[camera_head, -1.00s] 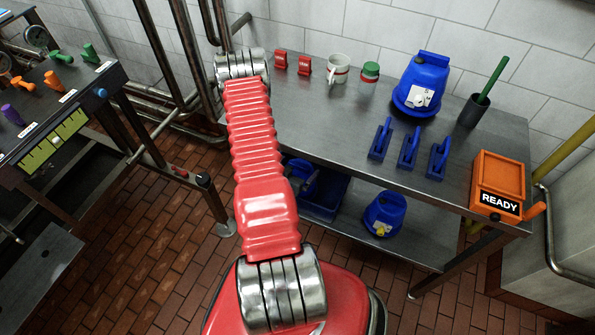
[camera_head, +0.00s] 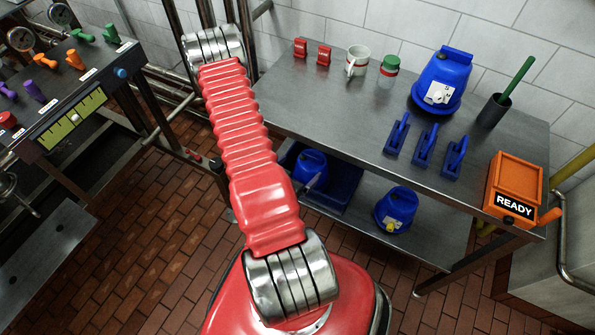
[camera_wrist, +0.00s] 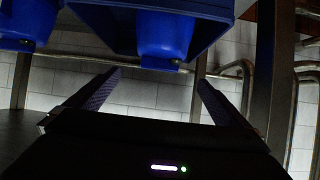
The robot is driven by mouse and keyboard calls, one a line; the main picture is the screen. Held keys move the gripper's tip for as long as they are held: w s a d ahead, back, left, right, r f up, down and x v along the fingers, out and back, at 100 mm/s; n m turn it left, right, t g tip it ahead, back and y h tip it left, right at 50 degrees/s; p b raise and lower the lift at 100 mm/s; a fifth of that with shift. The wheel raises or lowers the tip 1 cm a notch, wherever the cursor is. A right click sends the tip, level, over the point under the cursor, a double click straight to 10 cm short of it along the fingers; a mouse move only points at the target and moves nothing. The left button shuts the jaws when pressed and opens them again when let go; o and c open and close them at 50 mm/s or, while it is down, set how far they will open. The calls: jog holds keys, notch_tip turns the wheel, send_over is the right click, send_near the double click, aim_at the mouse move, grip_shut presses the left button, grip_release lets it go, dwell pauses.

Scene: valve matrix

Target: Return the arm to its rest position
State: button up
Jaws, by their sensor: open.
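My red ribbed arm (camera_head: 245,145) with silver joints stretches up the middle of the head view, its far joint in front of the wall pipes. My gripper is hidden in the head view. In the wrist view my gripper (camera_wrist: 158,77) shows two dark fingers spread wide apart with nothing between them. Blue containers (camera_wrist: 165,35) hang across the top of that view, beyond the fingers and apart from them.
A steel table (camera_head: 350,125) on the right bears a blue canister (camera_head: 443,85), a mug (camera_head: 357,60), blue tools and an orange READY box (camera_head: 516,185). A blue bin (camera_head: 345,195) is on its lower shelf. A valve bench (camera_head: 65,125) stands left. Brick floor between is clear.

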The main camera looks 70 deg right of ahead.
dwell(0.4)
dwell(0.4)
jog(key=a+f+n+y, duration=0.2)
jog(key=a+f+y, duration=0.4)
jog(key=a+f, duration=0.25)
jog(key=w+a+r+n+t+y, duration=0.2)
jog(key=w+a+r+n+y, duration=0.25)
jog(key=w+a+r, duration=0.65)
jog(key=a+r+n+t, duration=0.1)
jog(key=a+r+n, duration=0.3)
jog(key=r, duration=0.9)
jog(key=w+a+r+n+t+y, duration=0.1)
jog(key=a+r+n, duration=0.3)
jog(key=a+r, duration=0.6)
jog(key=a+r+n+t, duration=0.3)
jog(key=a+r+n, duration=0.2)
jog(key=r, duration=1.2)
jog(key=shift+w+a+r, duration=0.2)
jog(key=shift+a+r, duration=0.1)
jog(key=shift+a, duration=0.75)
